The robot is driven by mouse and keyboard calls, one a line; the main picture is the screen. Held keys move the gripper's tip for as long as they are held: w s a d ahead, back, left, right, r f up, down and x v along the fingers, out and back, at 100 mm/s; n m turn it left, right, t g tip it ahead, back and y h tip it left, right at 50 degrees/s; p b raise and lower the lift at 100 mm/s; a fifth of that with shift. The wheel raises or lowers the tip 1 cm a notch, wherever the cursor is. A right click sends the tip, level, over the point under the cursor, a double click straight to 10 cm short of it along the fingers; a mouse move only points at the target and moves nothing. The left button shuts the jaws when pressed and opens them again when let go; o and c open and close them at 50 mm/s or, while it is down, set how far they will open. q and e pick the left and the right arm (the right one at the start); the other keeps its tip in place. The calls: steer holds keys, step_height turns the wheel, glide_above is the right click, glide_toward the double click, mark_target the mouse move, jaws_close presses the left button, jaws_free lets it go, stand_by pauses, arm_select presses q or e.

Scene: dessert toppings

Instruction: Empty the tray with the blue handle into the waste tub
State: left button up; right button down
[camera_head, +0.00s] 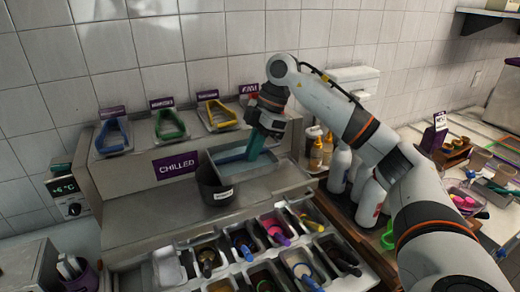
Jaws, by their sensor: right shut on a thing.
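My right gripper (258,143) reaches down from above onto a metal tray (285,165) on the chilled counter. It is shut on a blue-teal handle (254,148) that stands up over the tray. The tray's inside looks bluish; its contents are hard to make out. A dark round tub (213,188) with a white label, which looks like the waste tub, stands on the steel ledge just left of and in front of the tray. The label is too small to read and the inside of the tub is mostly hidden. My left gripper is not in view.
Topping bins (205,256) with coloured-handled scoops fill the front. Bottles (339,168) stand right of the counter, close to my right arm. The steel ledge (150,212) left of the tub is clear.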

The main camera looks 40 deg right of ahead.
mark_target(233, 159)
steer(key=shift+w+a+r, duration=0.1)
steer(key=shift+a+r, duration=0.15)
steer(key=shift+a, duration=0.45)
steer(key=shift+a+r, duration=0.3)
steer(key=shift+a, duration=0.4)
steer(key=shift+w+a+r, duration=0.1)
steer(key=shift+a+r, duration=0.15)
steer(key=shift+a, duration=0.45)
